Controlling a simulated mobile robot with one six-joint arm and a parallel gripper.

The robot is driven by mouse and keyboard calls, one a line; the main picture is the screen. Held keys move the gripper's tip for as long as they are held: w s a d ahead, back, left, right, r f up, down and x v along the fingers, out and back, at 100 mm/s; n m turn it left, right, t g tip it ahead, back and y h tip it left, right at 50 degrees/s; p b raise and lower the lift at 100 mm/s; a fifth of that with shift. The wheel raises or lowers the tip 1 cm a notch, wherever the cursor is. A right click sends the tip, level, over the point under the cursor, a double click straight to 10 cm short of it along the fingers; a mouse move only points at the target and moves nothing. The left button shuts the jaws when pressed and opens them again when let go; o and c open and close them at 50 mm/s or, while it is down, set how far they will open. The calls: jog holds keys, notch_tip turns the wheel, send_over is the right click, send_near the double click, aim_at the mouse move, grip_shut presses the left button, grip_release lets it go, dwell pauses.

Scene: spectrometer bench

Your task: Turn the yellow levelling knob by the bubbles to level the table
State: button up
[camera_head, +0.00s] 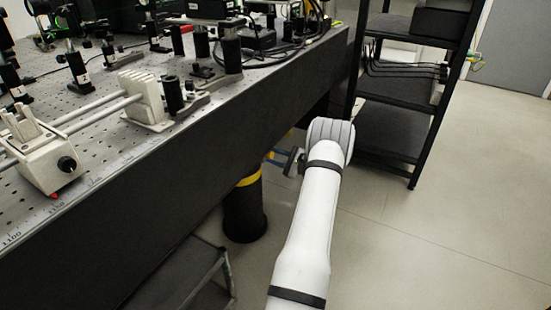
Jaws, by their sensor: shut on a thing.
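My gripper (273,157) is at the end of my white arm, low beside the front edge of the optical table (200,150). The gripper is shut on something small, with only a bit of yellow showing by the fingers. I take it to be the yellow levelling knob, but the grip itself is mostly hidden. I cannot make out the bubbles in this view.
A perforated tabletop carries several black optical mounts and a white device with a black knob (67,164). A black shelf rack (398,100) stands close behind my arm. A dark step or stool (190,275) is at the lower left. The floor at the right is clear.

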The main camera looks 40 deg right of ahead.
jog(key=o, duration=1)
jog(key=shift+p+v, duration=1.15)
jog(key=shift+v, duration=2.75)
